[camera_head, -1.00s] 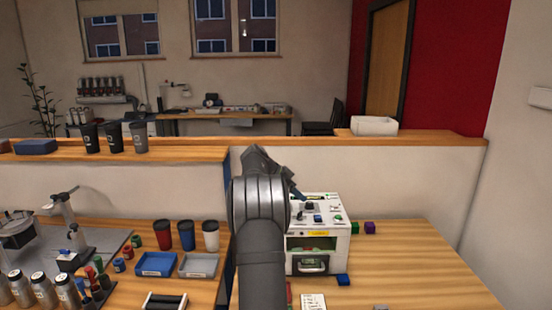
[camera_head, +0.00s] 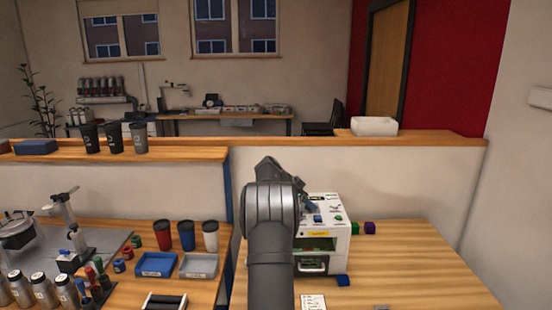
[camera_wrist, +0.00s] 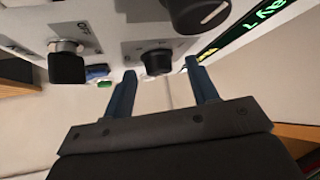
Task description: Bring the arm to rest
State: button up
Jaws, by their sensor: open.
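My gripper (camera_wrist: 160,95) shows in the wrist view with its two blue fingers apart and nothing between them. It is close to the control panel of the white laser marker (camera_wrist: 115,30), near its black knobs (camera_wrist: 157,60) and green-lit display (camera_wrist: 245,28). Whether the fingers touch the panel is unclear. In the head view the laser marker (camera_head: 328,232) stands on the wooden table, partly hidden behind my arm. My arm hides most of the gripper there.
A white card (camera_head: 312,301) lies in front. Cups (camera_head: 186,236) and trays (camera_head: 156,264) stand left. The table's right side (camera_head: 430,270) is clear.

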jog(key=v, duration=1.7)
jog(key=x, duration=1.7)
jog(key=shift+d+f, duration=0.15)
jog(key=shift+f, duration=0.05)
jog(key=shift+s+r+n+t, duration=0.15)
jog(key=shift+n+t, duration=0.25)
jog(key=shift+n, duration=0.2)
jog(key=n+t+y, duration=0.1)
jog(key=n, duration=0.1)
jog(key=shift+d+n+t+y, duration=0.15)
jog(key=shift+n+t+y, duration=0.15)
jog(key=shift+n+t, duration=0.1)
jog(key=shift+s+d+n+t+y, duration=0.1)
jog(key=shift+n+t+y, duration=0.55)
jog(key=shift+n, duration=0.5)
jog(key=shift+s+d+n+t+y, duration=0.1)
jog(key=shift+n+t+y, duration=0.25)
jog(key=shift+n+y, duration=0.65)
jog(key=shift+a+r+n, duration=0.1)
jog(key=shift+n, duration=0.25)
jog(key=shift+v, duration=3.4)
